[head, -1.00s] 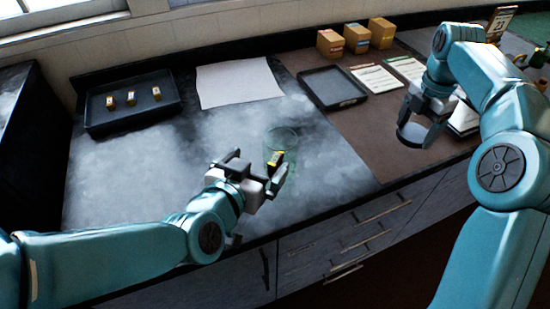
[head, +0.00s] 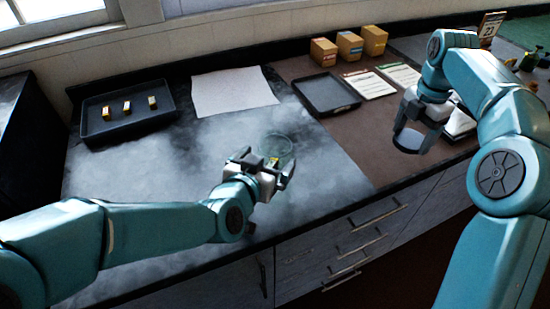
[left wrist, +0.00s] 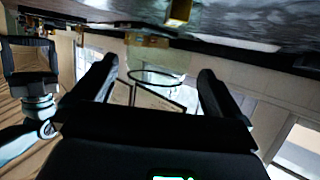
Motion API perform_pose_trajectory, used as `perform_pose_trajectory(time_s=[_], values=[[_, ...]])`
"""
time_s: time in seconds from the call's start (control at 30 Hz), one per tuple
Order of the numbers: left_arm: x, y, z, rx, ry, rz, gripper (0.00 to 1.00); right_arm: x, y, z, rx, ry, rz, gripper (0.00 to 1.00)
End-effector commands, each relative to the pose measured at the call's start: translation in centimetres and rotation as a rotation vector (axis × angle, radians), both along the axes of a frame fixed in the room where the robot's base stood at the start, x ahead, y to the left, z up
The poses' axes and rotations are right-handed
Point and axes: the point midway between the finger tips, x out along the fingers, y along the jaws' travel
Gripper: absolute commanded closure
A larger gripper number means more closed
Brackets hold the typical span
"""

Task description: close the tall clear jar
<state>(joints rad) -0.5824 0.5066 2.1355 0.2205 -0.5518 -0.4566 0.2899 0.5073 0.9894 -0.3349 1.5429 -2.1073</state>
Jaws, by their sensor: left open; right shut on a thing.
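The tall clear jar (head: 284,144) stands on the grey stone counter near its front edge, faint and see-through, its mouth uncovered. In the left wrist view its round rim (left wrist: 155,84) shows between my left fingers. My left gripper (head: 268,169) is open at the jar's near side. A small yellow block (head: 274,161) shows by the fingertips; it appears to be within the jar's outline, but I cannot tell its exact depth. My right gripper (head: 417,122) is shut on a dark round lid (head: 411,141), held up over the brown mat, well right of the jar.
A black tray (head: 160,121) with three small blocks lies at the back left. A white sheet (head: 232,88), an empty dark tray (head: 327,93), printed cards (head: 368,84) and three boxes (head: 350,44) lie further back. Counter left of the jar is clear.

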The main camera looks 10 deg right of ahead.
Motion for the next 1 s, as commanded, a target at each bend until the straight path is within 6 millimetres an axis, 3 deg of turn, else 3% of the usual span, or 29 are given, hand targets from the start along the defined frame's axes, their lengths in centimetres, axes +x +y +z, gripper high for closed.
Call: perform_pose_trajectory(time_s=[0.27,0.63,1.0], values=[[0.2,-0.1,-0.1,0.001,0.001,0.0,0.0,0.1,0.0,0.1,0.0,0.0,0.0,0.51],[3.7,-2.7,-2.1,0.0,0.0,0.001,0.0,0.1,0.0,1.0,0.0,0.0,0.0,0.51],[3.8,-2.8,-2.2,0.0,0.0,0.001,0.0,0.1,0.0,1.0,0.0,0.0,0.0,0.51]])
